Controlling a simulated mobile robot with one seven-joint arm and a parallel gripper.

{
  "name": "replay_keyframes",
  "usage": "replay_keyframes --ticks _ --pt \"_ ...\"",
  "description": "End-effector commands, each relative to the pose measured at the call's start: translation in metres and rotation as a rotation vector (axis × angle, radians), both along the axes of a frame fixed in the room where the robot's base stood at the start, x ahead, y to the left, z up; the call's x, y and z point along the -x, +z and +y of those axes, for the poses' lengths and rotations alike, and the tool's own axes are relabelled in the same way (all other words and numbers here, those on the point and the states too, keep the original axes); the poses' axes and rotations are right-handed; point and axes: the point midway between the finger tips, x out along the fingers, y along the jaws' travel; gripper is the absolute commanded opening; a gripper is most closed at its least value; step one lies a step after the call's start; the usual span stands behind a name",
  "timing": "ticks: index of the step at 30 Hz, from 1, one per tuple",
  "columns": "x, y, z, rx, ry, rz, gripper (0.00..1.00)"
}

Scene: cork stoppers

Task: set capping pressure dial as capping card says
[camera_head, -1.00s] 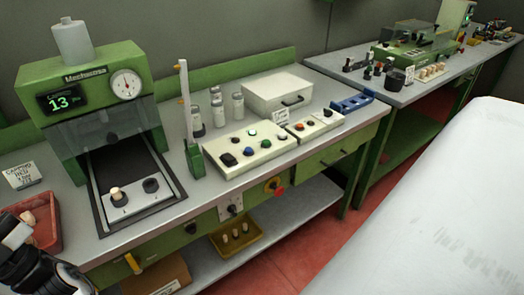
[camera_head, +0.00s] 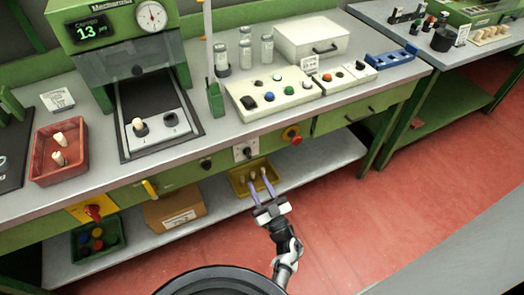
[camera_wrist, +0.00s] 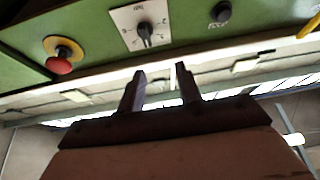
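The white-plated black dial (camera_head: 245,151) is on the green bench front, below the capping machine (camera_head: 120,40). It also shows in the wrist view (camera_wrist: 144,32), which looks upside down; its label is unreadable. The machine's display (camera_head: 88,31) reads 13. A white card (camera_head: 57,98), probably the capping card, stands left of the machine; its text is too small to read. My gripper (camera_head: 258,180) is open and empty, in front of and below the dial. In the wrist view its two dark fingers (camera_wrist: 160,70) point towards the bench front, apart from the dial.
A red stop button (camera_head: 292,135) is right of the dial; a black knob (camera_head: 206,165) is left. A yellow tray (camera_head: 235,188) with stoppers is on the lower shelf behind my fingers, beside a cardboard box (camera_head: 175,212). The red floor at right is clear.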

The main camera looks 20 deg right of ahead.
Motion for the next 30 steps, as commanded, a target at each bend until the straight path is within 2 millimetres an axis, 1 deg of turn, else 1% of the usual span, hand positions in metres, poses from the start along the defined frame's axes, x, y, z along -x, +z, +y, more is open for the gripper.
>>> replay_keyframes --ticks 1,3,5,8,11,21,25,30 --pt "0.013 -0.014 -0.006 -0.018 -0.012 0.027 0.35" --pt "0.023 -0.025 -0.009 -0.034 -0.017 0.048 0.35" --pt "0.026 -0.028 -0.010 -0.039 -0.016 0.055 0.35" --pt "0.019 -0.026 -0.011 -0.041 -0.018 0.057 0.35" --pt "0.004 -0.018 -0.010 -0.039 -0.017 0.053 0.35" --pt "-0.063 0.008 -0.007 -0.037 -0.016 0.053 0.35" --pt "-0.082 0.015 -0.007 -0.038 -0.017 0.054 0.35" --pt "-0.097 0.021 -0.006 -0.038 -0.018 0.055 0.35"
